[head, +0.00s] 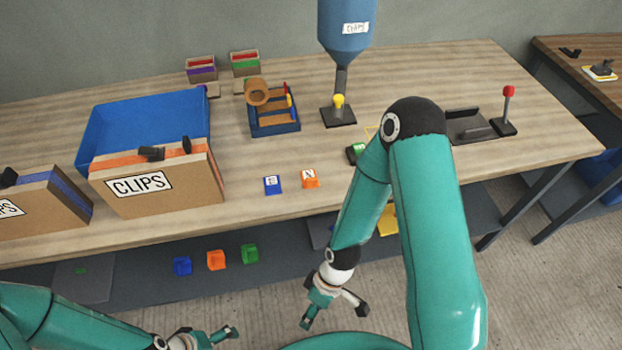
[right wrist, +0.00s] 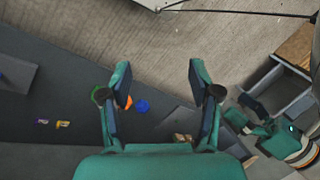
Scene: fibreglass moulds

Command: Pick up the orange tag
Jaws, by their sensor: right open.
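The orange tag (head: 310,178), marked with a dark letter on a white patch, lies near the table's front edge in the head view. A blue lettered tag (head: 272,185) lies just left of it. My right gripper (head: 334,313) is open and empty in front of the table, apart from the tag and below the tabletop edge in the picture. Its two spread fingers also show in the right wrist view (right wrist: 160,85). My left gripper (head: 212,338) is at the bottom edge, partly cut off, far from the tag; its opening is unclear.
On the wooden table (head: 420,190) stand a blue tray (head: 150,122), CLIPS boxes (head: 185,188), a blue hopper (head: 346,30) and a red-knobbed lever (head: 508,92). Blue, orange (head: 216,260) and green blocks sit on the lower shelf. Table space right of the tag is partly behind my right arm.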

